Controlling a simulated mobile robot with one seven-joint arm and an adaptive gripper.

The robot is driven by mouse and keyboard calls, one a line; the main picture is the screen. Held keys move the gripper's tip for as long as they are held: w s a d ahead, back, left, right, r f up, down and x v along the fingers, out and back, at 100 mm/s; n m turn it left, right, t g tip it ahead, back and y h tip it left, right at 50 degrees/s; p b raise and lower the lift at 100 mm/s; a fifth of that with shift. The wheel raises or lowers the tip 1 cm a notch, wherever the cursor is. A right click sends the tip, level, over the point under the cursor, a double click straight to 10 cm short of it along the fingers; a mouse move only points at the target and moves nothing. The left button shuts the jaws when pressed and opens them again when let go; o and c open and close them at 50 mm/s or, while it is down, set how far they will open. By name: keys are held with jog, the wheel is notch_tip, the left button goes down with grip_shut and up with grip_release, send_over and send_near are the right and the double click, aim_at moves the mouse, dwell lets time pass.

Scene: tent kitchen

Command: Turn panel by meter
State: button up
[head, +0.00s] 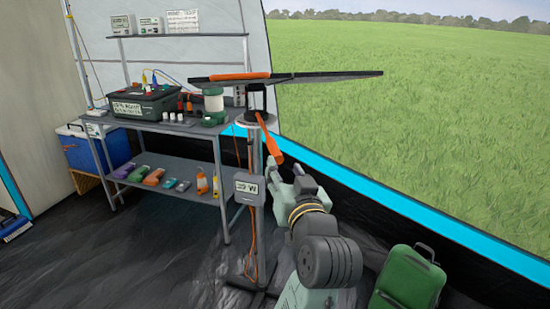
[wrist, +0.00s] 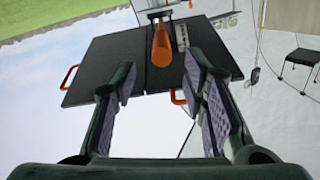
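The dark solar panel (head: 325,76) sits nearly edge-on atop a stand (head: 257,170) in the head view. In the wrist view its dark face (wrist: 112,62) shows, with orange grips at its edges. An orange handle (head: 270,140) slants down from the panel mount; it also shows in the wrist view (wrist: 162,45). A grey meter box (head: 249,189) on the stand shows a number in W, perhaps 39. My gripper (head: 286,171) is open and empty, just below the handle's lower end. In the wrist view its fingers (wrist: 160,76) are apart, with the handle beyond, between them.
A metal shelf (head: 170,126) with a power station (head: 143,104), a lantern (head: 213,104) and small items stands left of the stand. A blue cooler (head: 90,150) is far left. The floor at front left is clear.

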aim_at(275, 146)
jog(key=p+x, duration=0.2)
jog(key=x, duration=0.8)
jog(key=shift+w+a+r+p, duration=0.1)
jog(key=shift+w+p, duration=0.05)
jog(key=shift+p, duration=0.2)
jog(key=shift+c, duration=0.2)
grip_shut()
